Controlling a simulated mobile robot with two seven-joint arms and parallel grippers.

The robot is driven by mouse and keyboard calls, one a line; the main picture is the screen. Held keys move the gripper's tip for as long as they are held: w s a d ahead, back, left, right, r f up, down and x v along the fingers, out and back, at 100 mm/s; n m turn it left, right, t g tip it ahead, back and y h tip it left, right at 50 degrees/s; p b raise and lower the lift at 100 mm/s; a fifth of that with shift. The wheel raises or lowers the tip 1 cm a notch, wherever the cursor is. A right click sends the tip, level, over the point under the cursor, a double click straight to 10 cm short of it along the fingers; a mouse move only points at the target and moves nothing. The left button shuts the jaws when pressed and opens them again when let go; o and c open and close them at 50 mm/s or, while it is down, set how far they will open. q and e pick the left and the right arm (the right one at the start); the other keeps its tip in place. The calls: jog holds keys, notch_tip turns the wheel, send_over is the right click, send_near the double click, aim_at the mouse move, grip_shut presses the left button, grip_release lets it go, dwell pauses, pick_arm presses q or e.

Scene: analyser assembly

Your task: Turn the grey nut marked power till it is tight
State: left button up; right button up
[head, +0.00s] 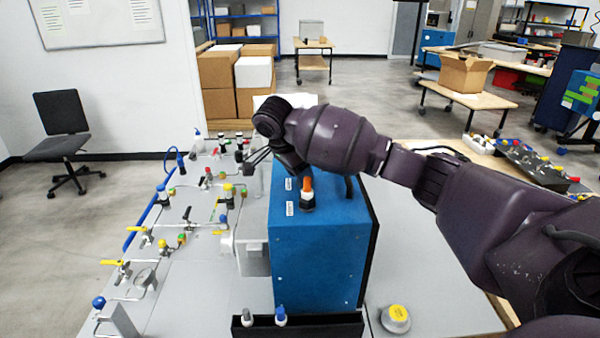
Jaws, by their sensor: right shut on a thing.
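The blue analyser box (318,258) stands on the grey bench, with two small white labels on its top, too small to read. An orange-topped fitting with a black and white collar (307,194) stands upright on its top. My right arm reaches in from the right over the box. My right gripper (251,163) is shut at the box's far left edge, its fingers pointing down and left. It appears to be shut on the grey nut, which is too small and covered to make out. My left gripper is not in view.
Several valves and fittings with coloured handles (140,237) stand on the panel at left. A black tray (297,327) with two small fittings sits at the box's near side, with a yellow-capped round part (395,318) to its right.

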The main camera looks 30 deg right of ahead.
jog(key=shift+w+r+m, duration=0.15)
jog(key=shift+r+m, duration=0.1)
jog(key=shift+m, duration=0.05)
jog(key=o, duration=0.7)
jog(key=shift+o, duration=1.2)
jog(key=shift+f, duration=0.15)
jog(key=v, duration=1)
jog(key=shift+a+r, duration=0.2)
jog(key=shift+r, duration=0.15)
